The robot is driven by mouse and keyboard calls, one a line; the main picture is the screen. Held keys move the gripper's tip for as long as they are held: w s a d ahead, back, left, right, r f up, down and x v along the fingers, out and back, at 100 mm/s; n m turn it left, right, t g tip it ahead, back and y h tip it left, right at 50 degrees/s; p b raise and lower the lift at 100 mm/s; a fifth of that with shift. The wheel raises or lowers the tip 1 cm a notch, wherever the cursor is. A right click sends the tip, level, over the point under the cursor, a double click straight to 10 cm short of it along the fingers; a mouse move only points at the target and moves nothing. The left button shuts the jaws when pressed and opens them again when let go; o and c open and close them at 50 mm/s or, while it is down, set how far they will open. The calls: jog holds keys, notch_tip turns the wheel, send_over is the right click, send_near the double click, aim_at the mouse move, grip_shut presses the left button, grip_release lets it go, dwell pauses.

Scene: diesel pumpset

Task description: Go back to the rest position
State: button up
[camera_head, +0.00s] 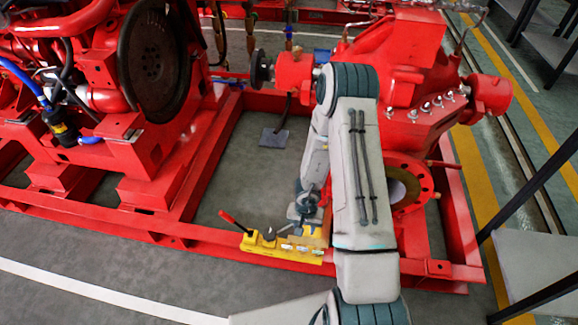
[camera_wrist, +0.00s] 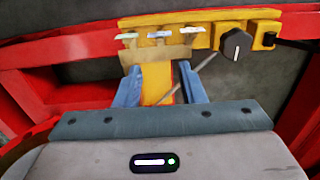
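My gripper (camera_wrist: 160,85) shows two blue-grey fingers standing apart in the wrist view, with a yellow surface visible between them. I see nothing clearly clamped in them. In the head view, my arm reaches down over the red pump frame, and my gripper (camera_head: 305,208) is close behind the yellow control panel (camera_head: 282,246). The panel also shows in the wrist view (camera_wrist: 200,29), with several small pale switches, a dark round knob (camera_wrist: 236,44) and a tan plate below the switches. Whether a finger touches the panel I cannot tell.
A red base frame (camera_head: 120,223) surrounds the arm's end. The red pump (camera_head: 400,50) stands right and behind, close to my arm. The engine with a dark flywheel (camera_head: 154,60) stands left. A dark-legged table (camera_head: 540,265) is at the right. Grey floor lies in front.

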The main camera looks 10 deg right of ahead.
jog(key=w+a+r+n+t+y+p, duration=0.15)
jog(key=r+p, duration=0.25)
jog(key=r, duration=0.8)
jog(key=w+a+r+n+t+y+p, duration=0.1)
jog(key=w+a+r+p, duration=0.15)
jog(key=r, duration=0.95)
jog(key=w+a+r+n+t+y+p, duration=0.1)
jog(key=a+r+p, duration=0.3)
jog(key=r, duration=0.8)
jog(key=s+r+n+p, duration=0.1)
jog(key=s+r+p, duration=0.3)
jog(key=r, duration=0.5)
jog(key=s+r+n+p, duration=0.1)
jog(key=s+r+p, duration=0.3)
jog(key=r, duration=0.5)
jog(key=s+d+r+h+p, duration=0.3)
jog(key=s+d+r+p, duration=0.2)
jog(key=s+r, duration=0.6)
jog(key=shift+s+r+m+g, duration=0.3)
jog(key=shift+s+m+g, duration=0.05)
jog(key=shift+s, duration=0.05)
jog(key=shift+h, duration=0.25)
